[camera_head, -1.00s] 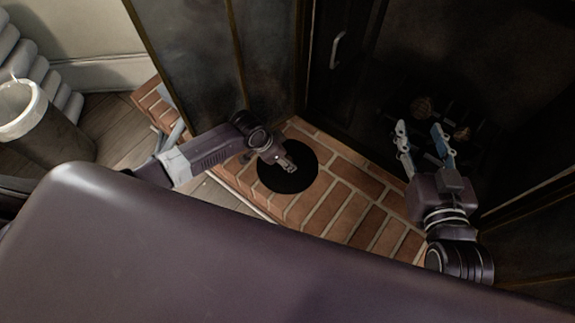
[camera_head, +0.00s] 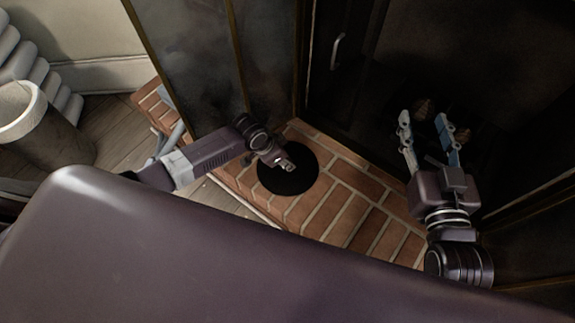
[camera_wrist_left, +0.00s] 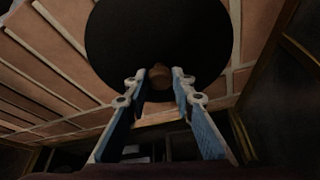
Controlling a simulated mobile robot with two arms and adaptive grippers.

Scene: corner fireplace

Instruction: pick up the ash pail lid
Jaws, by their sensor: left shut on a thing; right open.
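The ash pail lid is a flat black disc (camera_head: 303,181) over the brick hearth. My left gripper (camera_head: 288,167) is at the middle of the lid. In the left wrist view its blue-grey fingers (camera_wrist_left: 160,82) are shut on the knob, one on each side. I cannot tell whether the lid touches the bricks. My right gripper (camera_head: 427,122) is open and empty, in front of the dark firebox.
The brick hearth (camera_head: 345,205) has bare room right of the lid. Dark glass panels (camera_head: 190,60) and a door with a handle (camera_head: 337,50) stand behind. Dark logs (camera_head: 423,107) lie near my right gripper. A pale-rimmed bin (camera_head: 45,140) stands at the left.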

